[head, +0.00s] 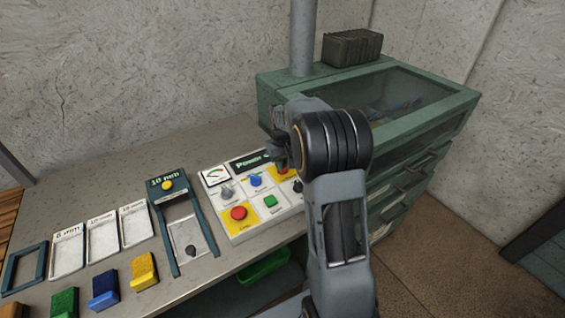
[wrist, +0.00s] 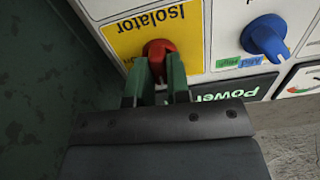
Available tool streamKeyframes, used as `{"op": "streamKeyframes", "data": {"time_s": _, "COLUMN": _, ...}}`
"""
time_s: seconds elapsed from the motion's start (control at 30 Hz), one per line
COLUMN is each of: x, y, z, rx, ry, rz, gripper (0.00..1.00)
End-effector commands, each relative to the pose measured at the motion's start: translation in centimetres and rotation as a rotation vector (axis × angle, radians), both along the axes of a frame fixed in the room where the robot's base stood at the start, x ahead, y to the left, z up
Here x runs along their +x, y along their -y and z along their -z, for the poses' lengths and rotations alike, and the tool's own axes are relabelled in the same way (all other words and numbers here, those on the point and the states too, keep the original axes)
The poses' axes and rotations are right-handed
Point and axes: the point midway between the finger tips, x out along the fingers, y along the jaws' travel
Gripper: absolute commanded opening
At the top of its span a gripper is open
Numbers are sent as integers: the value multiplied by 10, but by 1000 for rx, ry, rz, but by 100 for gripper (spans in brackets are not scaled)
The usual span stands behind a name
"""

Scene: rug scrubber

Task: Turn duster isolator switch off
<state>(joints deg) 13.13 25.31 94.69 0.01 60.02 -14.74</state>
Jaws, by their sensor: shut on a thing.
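The isolator switch (wrist: 158,50) is a red knob on a yellow label plate (wrist: 190,22) that reads "Isolator", upside down in the wrist view. My gripper (wrist: 158,75) is shut on the red knob, with a green finger on each side of it. The knob's lower part is hidden between the fingers. In the head view, my gripper (head: 279,155) is over the panel's back right corner, and my arm hides most of the isolator. A bit of its yellow plate (head: 284,170) shows there. The white control panel (head: 232,207) lies on the bench.
A blue knob (wrist: 265,38) and a "Power" display (wrist: 225,93) are close beside the isolator. A red button (head: 238,213) and green button (head: 270,201) are nearer the front. A green glass-topped cabinet (head: 455,100) stands right behind my arm.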

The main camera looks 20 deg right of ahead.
Motion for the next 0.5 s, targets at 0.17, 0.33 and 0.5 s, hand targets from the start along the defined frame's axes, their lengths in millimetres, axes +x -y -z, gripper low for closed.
{"op": "streamKeyframes", "data": {"time_s": 0.17, "x": 0, "y": 0, "z": -1, "rx": 0, "ry": 1, "rz": -62, "gripper": 0}}
{"op": "streamKeyframes", "data": {"time_s": 0.33, "x": 0, "y": 0, "z": -1, "rx": 0, "ry": 1, "rz": -92, "gripper": 0}}
{"op": "streamKeyframes", "data": {"time_s": 0.5, "x": 0, "y": 0, "z": -1, "rx": -1, "ry": 2, "rz": -104, "gripper": 0}}
